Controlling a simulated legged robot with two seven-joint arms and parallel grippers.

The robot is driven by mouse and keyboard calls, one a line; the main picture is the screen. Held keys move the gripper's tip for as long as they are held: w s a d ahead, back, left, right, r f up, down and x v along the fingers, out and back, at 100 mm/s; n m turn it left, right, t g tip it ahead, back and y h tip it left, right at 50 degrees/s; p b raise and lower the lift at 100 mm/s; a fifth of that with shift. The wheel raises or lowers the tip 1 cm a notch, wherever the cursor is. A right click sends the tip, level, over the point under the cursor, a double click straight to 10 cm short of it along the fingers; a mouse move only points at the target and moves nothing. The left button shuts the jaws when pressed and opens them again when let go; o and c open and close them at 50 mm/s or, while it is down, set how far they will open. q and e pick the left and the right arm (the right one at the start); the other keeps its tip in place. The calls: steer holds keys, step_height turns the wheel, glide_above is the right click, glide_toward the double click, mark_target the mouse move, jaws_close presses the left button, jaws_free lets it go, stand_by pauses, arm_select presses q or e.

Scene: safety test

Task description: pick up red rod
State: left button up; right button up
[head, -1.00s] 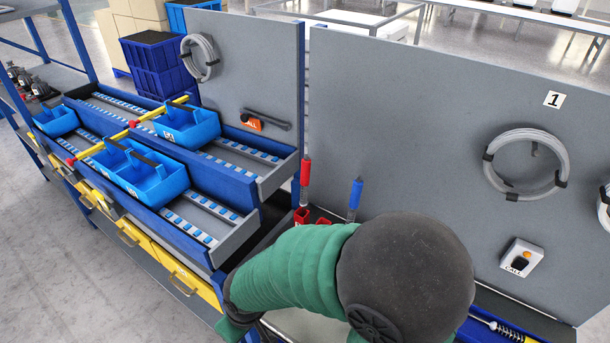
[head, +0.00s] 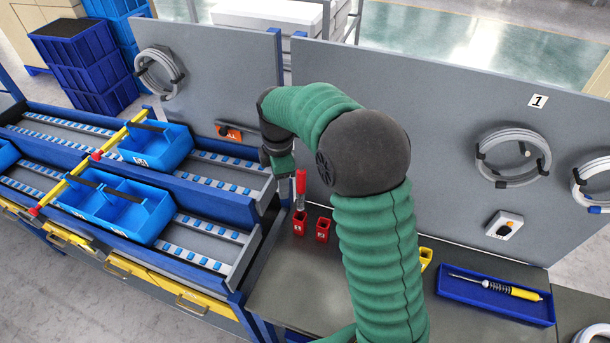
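The red rod (head: 301,182) stands upright, its lower end at the left red holder (head: 299,224). A second red holder (head: 322,230) stands just to the right. My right arm, in green sleeves, rises from the bottom and bends left over the bench. Its gripper (head: 290,190) points down close beside the rod, on its left. The fingers are small and partly hidden, so I cannot tell whether they are open, shut or touching the rod. My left gripper is not in view.
A grey panel (head: 450,120) with cable coils stands behind the bench (head: 285,290). Blue bins (head: 120,205) sit on sloped racks at left. A yellow holder (head: 426,257) and a blue tray (head: 480,298) with a tool are at right. My arm blocks the bench middle.

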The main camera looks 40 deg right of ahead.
steer(key=w+d+r+n+g+p, duration=0.15)
steer(key=d+r+n+p, duration=0.25)
steer(key=d+r+n, duration=0.5)
steer(key=m+p, duration=0.2)
steer(key=p, duration=0.1)
glide_toward(302, 175)
steer(key=shift+t, duration=0.25)
steer(key=f, duration=0.6)
steer(key=shift+w+d+f, duration=0.1)
steer(key=shift+w+d, duration=0.1)
steer(key=shift+d, duration=0.15)
step_height(302, 175, down, 5)
steer(key=shift+s+d+r+p, duration=0.1)
steer(key=shift+r+p, duration=0.05)
steer(key=shift+p, duration=1.1)
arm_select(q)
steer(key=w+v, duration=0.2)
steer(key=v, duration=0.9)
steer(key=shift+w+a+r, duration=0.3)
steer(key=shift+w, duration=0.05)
arm_select(e)
steer(key=shift+f, duration=0.45)
jaws_close()
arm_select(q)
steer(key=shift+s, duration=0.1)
arm_select(e)
steer(key=shift+r, duration=0.1)
